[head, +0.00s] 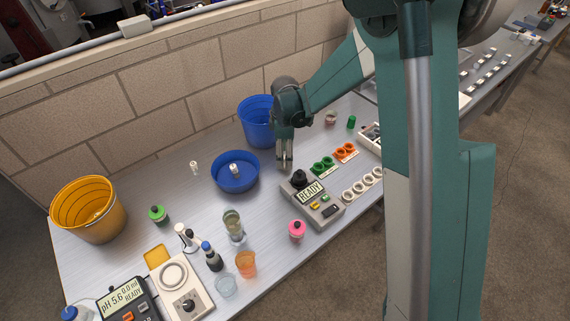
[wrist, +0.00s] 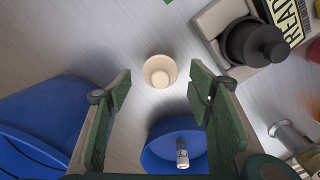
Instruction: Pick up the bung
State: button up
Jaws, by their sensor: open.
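The bung (wrist: 160,71) is a small cream, tapered round plug standing on the grey bench in the wrist view. It lies between and a little beyond the tips of my open gripper (wrist: 162,88), with clear gaps on both sides. Nothing is held. In the head view my gripper (head: 285,163) points down over the bench, between the blue bowl and the meter. I cannot make out the bung there; the gripper seems to cover it.
A blue bowl (head: 222,186) holding a small white item stands left of my gripper, and a blue bucket (head: 256,128) behind it. The READY meter (head: 325,210) with its dark knob stands close on the right. Several glasses and bottles, including a pink-capped one (head: 297,232), stand nearer the front.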

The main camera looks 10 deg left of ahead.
jog(key=shift+f, duration=1.95)
jog(key=shift+c, duration=0.6)
jog(key=c, duration=0.9)
